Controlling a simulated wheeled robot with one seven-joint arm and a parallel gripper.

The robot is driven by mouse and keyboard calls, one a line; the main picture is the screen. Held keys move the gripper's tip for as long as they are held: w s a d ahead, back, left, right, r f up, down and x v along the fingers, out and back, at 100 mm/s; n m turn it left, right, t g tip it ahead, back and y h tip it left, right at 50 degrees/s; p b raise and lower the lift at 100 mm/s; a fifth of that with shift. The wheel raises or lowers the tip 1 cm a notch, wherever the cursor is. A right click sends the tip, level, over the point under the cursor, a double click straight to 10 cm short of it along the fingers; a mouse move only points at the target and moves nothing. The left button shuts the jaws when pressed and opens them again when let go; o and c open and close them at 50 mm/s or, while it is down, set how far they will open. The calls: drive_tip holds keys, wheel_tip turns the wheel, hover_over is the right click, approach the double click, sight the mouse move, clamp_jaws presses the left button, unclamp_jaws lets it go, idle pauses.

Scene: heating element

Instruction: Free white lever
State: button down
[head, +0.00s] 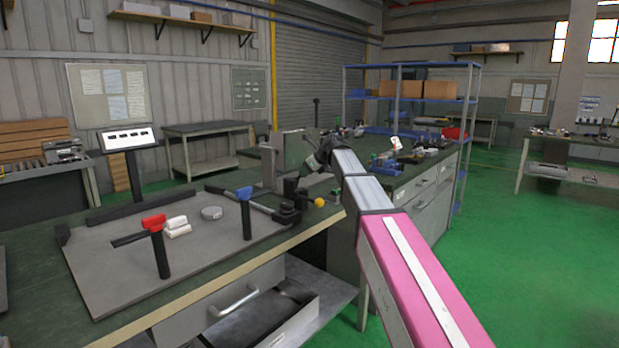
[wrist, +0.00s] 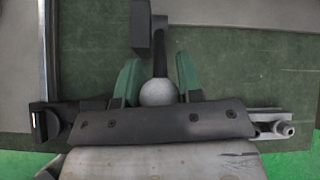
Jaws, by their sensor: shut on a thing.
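The white lever's round pale knob (wrist: 158,93) sits between the green fingers of my gripper (wrist: 159,80) in the wrist view. A dark stem runs from the knob up to a black block (wrist: 141,24). The fingers are closed on the lever, one on each side of the knob. In the head view my arm reaches over the workbench to the area beside the upright grey plate. The white knob cannot be made out there, and dark parts crowd around the gripper.
A red-topped post (head: 154,223) and a blue-topped post (head: 245,194) stand on the grey board (head: 110,274). A yellow ball (head: 319,202) is near the bench corner. White blocks (head: 177,227) and a grey disc (head: 212,213) lie on the board. An open drawer (head: 272,318) juts out below.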

drive_tip(key=shift+w+a+r+g+h, duration=0.8)
drive_tip(key=shift+a+r+g+h, duration=0.2)
drive_tip(key=shift+g+h, duration=0.3)
drive_tip(key=c, duration=1.1)
unclamp_jaws()
drive_tip(key=v, duration=1)
drive_tip(key=shift+s+a+r, duration=0.1)
drive_tip(key=shift+s+r, duration=0.1)
drive_tip(key=shift+r, duration=0.2)
